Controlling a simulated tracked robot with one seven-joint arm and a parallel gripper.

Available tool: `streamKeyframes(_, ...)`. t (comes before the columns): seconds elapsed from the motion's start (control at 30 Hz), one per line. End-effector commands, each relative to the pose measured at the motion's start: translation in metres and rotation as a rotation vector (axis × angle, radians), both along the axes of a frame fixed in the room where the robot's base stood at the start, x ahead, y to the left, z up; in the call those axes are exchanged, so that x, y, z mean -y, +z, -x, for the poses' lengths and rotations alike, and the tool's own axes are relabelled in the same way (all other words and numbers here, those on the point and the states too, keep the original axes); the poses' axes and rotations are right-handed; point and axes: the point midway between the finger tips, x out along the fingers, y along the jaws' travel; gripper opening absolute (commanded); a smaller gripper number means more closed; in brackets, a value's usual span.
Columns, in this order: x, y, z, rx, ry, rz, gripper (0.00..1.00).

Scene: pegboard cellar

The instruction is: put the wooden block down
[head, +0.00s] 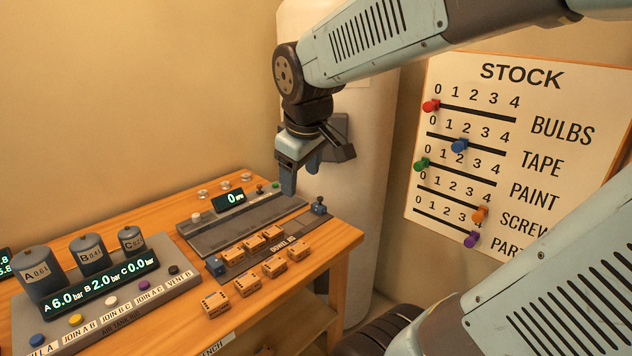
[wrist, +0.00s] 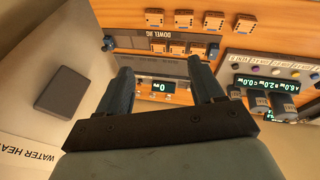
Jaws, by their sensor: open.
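Several small wooden blocks with dark dots sit on the bench in two rows. A block of the front row (head: 215,303) is nearest the left, and another (head: 298,250) ends that row at the right. The back row, with a block at its middle (head: 254,243), lies along the dark dowel jig (head: 289,224). Blocks also show at the top of the wrist view (wrist: 200,19). My gripper (head: 302,178) is open above the right part of the bench, apart from the blocks. In the wrist view, no block is between its fingers (wrist: 159,62).
A grey panel (head: 205,239) with a display reading 0 lies behind the jig. An air tank console (head: 110,308) with three cylinders fills the bench's left. A pale water heater (head: 352,215) stands beyond the bench's right end. A stock board (head: 470,215) hangs at right.

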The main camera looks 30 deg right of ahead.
Motion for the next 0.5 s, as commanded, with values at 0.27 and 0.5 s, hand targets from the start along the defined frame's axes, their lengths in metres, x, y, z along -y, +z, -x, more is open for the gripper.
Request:
streamKeyframes(0.27, -0.001, 0.015, 0.057, 0.115, -0.311, -0.193, 0.67)
streamKeyframes(0.5, -0.007, 0.016, 0.074, 0.149, -0.418, -0.265, 0.67)
